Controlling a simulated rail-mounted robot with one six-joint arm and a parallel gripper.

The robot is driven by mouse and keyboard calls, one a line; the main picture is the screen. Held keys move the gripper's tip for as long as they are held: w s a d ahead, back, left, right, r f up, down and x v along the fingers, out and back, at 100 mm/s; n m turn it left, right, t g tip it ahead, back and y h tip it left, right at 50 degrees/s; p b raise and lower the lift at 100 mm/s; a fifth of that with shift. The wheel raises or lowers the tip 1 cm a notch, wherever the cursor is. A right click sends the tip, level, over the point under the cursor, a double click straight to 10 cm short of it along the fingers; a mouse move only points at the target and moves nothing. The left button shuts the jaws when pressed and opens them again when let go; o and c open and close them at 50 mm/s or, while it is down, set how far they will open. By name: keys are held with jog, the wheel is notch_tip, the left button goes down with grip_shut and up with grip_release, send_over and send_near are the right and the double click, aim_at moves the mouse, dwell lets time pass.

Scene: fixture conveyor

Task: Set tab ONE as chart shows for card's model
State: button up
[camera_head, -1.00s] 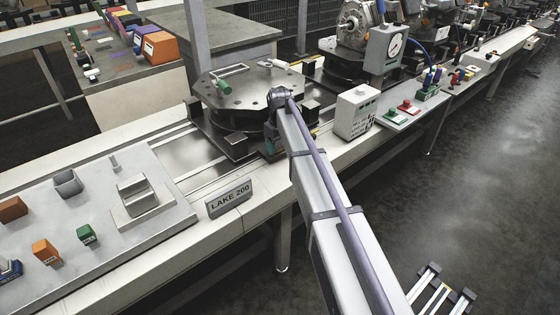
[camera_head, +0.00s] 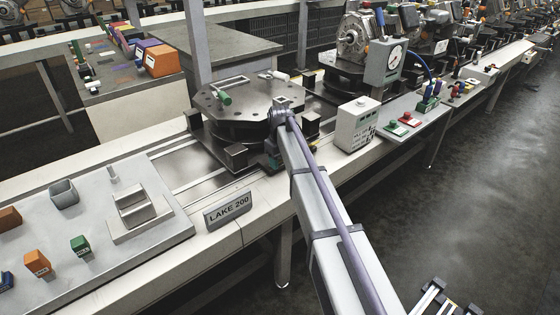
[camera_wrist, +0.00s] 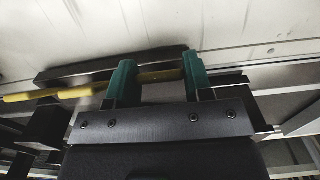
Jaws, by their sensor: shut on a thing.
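A grey plate reading "LAKE 200" (camera_head: 228,209) stands on the front edge of the bench. A yellow rod (camera_wrist: 50,94) runs across at the fingers. In the head view my arm mostly hides the gripper, low at the fixture's front. I cannot tell which part is tab ONE.
A grey panel (camera_head: 150,255) at left holds a metal block (camera_head: 132,208), a grey cup (camera_head: 64,194) and orange and green blocks.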

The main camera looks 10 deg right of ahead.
jog(key=shift+s, duration=0.1)
jog(key=shift+s+d+f+t+y+b, duration=0.15)
jog(key=shift+s+f+t+y+b, duration=0.1)
jog(key=shift+f+t+y+b, duration=0.25)
jog(key=shift+s+d+f+t+y+b, duration=0.1)
jog(key=shift+s+f+t+y+b, duration=0.15)
jog(key=shift+t+b, duration=0.45)
jog(key=t+b, duration=0.1)
jog(key=f+t+y+b, duration=0.1)
jog(key=shift+s+d+t, duration=0.1)
jog(key=shift+s+t, duration=0.05)
jog(key=shift+t, duration=0.15)
jog(key=shift+f+t+y+b, duration=0.1)
jog(key=shift+t+y+b, duration=0.15)
jog(key=shift+t+b, duration=0.2)
jog(key=o, duration=0.9)
